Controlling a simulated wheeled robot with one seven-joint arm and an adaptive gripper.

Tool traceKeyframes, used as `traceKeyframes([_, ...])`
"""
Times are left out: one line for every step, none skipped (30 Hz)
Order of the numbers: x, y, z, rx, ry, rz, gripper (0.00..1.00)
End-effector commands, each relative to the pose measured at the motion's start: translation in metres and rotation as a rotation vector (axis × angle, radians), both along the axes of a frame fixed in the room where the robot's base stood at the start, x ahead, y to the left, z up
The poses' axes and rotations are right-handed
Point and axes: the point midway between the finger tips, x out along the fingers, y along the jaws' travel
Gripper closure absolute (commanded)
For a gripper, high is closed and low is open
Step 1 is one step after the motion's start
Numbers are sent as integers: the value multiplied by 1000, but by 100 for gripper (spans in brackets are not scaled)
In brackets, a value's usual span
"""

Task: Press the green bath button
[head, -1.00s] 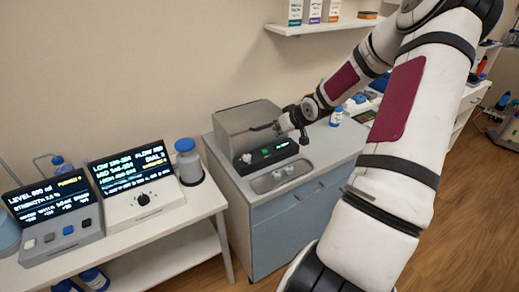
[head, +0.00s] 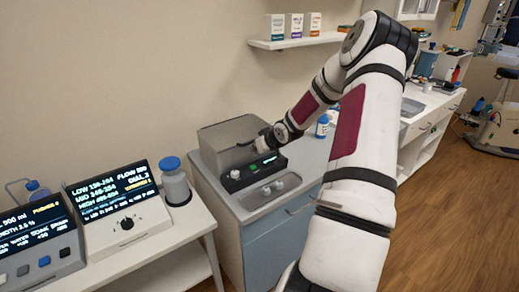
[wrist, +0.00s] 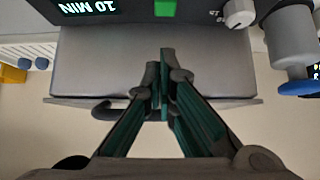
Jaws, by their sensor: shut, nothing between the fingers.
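The grey bath (head: 222,138) stands on the blue cabinet, with a black front panel (head: 240,176). In the wrist view the square green button (wrist: 165,8) is at the top edge, partly cut off, between a display reading 10 MIN (wrist: 86,6) and a pale knob (wrist: 239,13). My gripper (wrist: 163,58) is shut and empty. Its fingertips show over the bath's grey lid (wrist: 95,65), apart from the button in the picture. In the head view my gripper (head: 247,144) is small, above the bath; its exact height is hard to tell.
A grey bottle with a blue cap (head: 174,183) and a lit control box (head: 122,205) stand on the white table at left. A small blue-capped bottle (head: 322,127) is behind my arm. A shelf (head: 298,40) holds boxes above. A dark handle (wrist: 108,110) sticks out from the lid.

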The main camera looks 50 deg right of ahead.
Motion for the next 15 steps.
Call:
traceKeyframes([9, -1, -8, 1, 0, 2, 100])
traceKeyframes([12, -1, -12, 1, 1, 2, 100])
traceKeyframes([9, -1, -20, 2, 4, 1, 100])
traceKeyframes([9, -1, -23, 2, 3, 1, 100])
traceKeyframes([8, -1, -27, 2, 3, 0, 100])
traceKeyframes([8, -1, -32, 1, 3, 1, 100])
traceKeyframes([8, -1, -35, 1, 2, 1, 100])
traceKeyframes([8, -1, -38, 1, 1, 1, 100])
traceKeyframes([8, -2, -41, 1, 1, 1, 100])
traceKeyframes([8, -2, -43, 0, 1, 0, 100])
traceKeyframes([8, -2, -44, 0, 1, 0, 100])
traceKeyframes([8, -2, -45, 0, 0, 0, 100])
traceKeyframes([8, -2, -46, 0, 0, 0, 100])
traceKeyframes([8, -2, -47, 0, 0, 0, 100])
traceKeyframes([7, -2, -47, 0, 0, 0, 100])
